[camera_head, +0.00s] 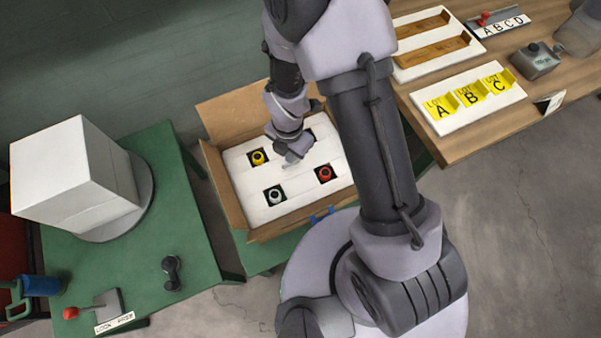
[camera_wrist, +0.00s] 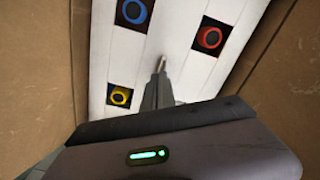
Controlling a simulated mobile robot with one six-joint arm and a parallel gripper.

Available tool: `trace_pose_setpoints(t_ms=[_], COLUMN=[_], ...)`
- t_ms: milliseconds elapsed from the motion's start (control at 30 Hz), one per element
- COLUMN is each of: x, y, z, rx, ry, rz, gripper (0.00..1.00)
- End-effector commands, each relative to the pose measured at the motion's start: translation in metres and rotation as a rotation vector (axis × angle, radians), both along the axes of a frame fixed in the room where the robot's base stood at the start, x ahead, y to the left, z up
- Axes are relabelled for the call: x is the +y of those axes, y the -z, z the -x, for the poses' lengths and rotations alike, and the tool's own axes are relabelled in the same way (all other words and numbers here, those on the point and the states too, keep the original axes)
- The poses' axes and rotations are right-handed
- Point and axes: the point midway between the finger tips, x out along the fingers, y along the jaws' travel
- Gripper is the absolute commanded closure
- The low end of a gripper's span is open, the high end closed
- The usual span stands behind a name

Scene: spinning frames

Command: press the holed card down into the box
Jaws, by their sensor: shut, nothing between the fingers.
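The open cardboard box (camera_head: 231,200) holds a white holed card (camera_head: 245,182) that appears flat inside it. Through its dark square holes show the round tops of a yellow item (camera_head: 258,157), a red item (camera_head: 325,173) and a pale item (camera_head: 275,195). A fourth hole is mostly hidden behind my gripper (camera_head: 291,157). In the wrist view a blue ring (camera_wrist: 132,12) shows in a hole. My gripper (camera_wrist: 161,66) is shut and empty, pointing down over the card's middle between the holes. I cannot tell whether its tips touch the card.
The box walls (camera_wrist: 40,70) rise close on both sides of my gripper. A white block (camera_head: 75,175) stands on the green table (camera_head: 150,240) at left. The wooden table (camera_head: 460,145) at right holds white trays and yellow lot cards (camera_head: 470,92).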

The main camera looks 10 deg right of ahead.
Motion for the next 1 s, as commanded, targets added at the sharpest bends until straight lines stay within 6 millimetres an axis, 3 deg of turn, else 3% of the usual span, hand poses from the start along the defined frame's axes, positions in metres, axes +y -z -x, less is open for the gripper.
trace_pose_setpoints(t_ms=[1000], x=[0.0], y=[0.025], z=[0.0], rx=[0.0], ry=[0.0], rz=[0.0], gripper=[1.0])
